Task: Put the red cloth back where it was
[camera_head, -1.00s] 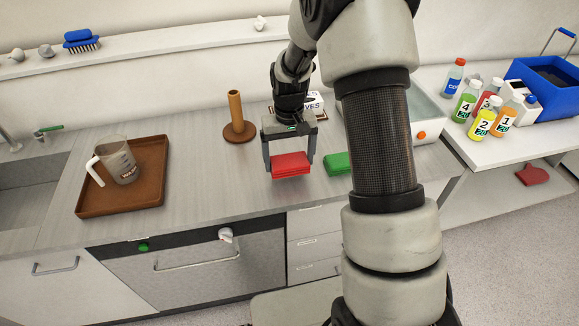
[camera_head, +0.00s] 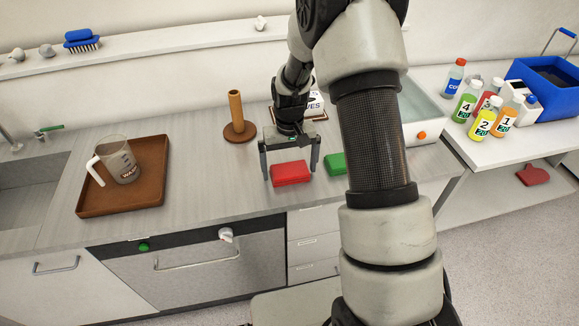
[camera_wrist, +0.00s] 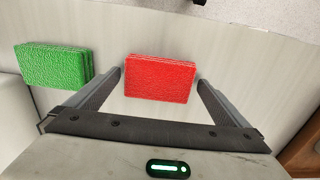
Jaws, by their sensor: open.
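The red cloth (camera_head: 291,173) is a folded block lying on the grey counter, left of the green cloth (camera_head: 336,163). In the wrist view the red cloth (camera_wrist: 161,78) lies between and just beyond the two fingertips, with a gap on each side, and the green cloth (camera_wrist: 53,66) lies to its left. My gripper (camera_head: 291,176) is open and stands over the red cloth, a finger to either side. It holds nothing; the open fingers also show in the wrist view (camera_wrist: 160,80).
A brown tray (camera_head: 150,190) with a measuring jug (camera_head: 119,160) stands to the left. Several numbered bottles (camera_head: 483,122) and a blue basket (camera_head: 530,75) are at right.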

